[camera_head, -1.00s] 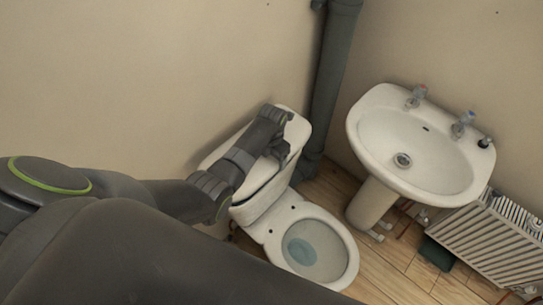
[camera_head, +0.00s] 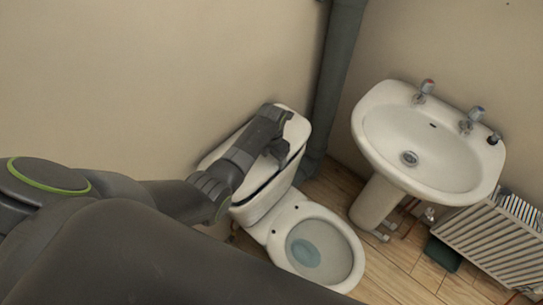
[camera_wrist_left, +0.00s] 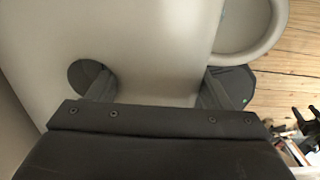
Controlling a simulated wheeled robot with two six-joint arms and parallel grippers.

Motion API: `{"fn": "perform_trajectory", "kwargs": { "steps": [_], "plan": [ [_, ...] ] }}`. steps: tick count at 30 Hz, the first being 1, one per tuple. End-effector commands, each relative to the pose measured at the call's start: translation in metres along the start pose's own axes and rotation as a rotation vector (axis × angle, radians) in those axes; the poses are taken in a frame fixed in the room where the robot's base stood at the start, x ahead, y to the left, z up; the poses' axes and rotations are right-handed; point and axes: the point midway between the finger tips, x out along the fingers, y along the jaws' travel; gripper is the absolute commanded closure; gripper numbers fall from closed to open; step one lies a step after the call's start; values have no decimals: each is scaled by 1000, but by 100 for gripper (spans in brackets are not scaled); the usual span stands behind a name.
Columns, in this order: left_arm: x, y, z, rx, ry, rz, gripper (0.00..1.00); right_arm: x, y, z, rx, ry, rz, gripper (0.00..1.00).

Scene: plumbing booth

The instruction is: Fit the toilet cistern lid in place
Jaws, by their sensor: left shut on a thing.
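The white cistern lid (camera_head: 294,132) lies over the top of the white toilet cistern (camera_head: 262,204), tilted in the head view. A dark line shows between the lid's front edge and the cistern; I cannot tell whether the lid is fully seated. My left gripper (camera_head: 277,132) reaches across the lid from the left and is shut on it, hiding its middle. In the left wrist view the pale lid (camera_wrist_left: 150,50) lies between the two fingers of my left gripper (camera_wrist_left: 160,85). My right gripper is not in view.
The toilet bowl (camera_head: 318,248) stands in front of the cistern. A grey pipe (camera_head: 330,85) runs up the wall just right of it. A washbasin (camera_head: 425,145) on a pedestal and a radiator (camera_head: 500,240) stand further right. The wall is close behind the cistern.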

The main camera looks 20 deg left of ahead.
Motion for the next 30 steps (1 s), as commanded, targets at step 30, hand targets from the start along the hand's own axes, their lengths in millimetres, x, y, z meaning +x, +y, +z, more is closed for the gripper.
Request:
{"fn": "perform_trajectory", "kwargs": {
  "steps": [30],
  "plan": [
    [60, 1, 3, 1, -7, 5, 98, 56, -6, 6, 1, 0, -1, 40]
  ]
}}
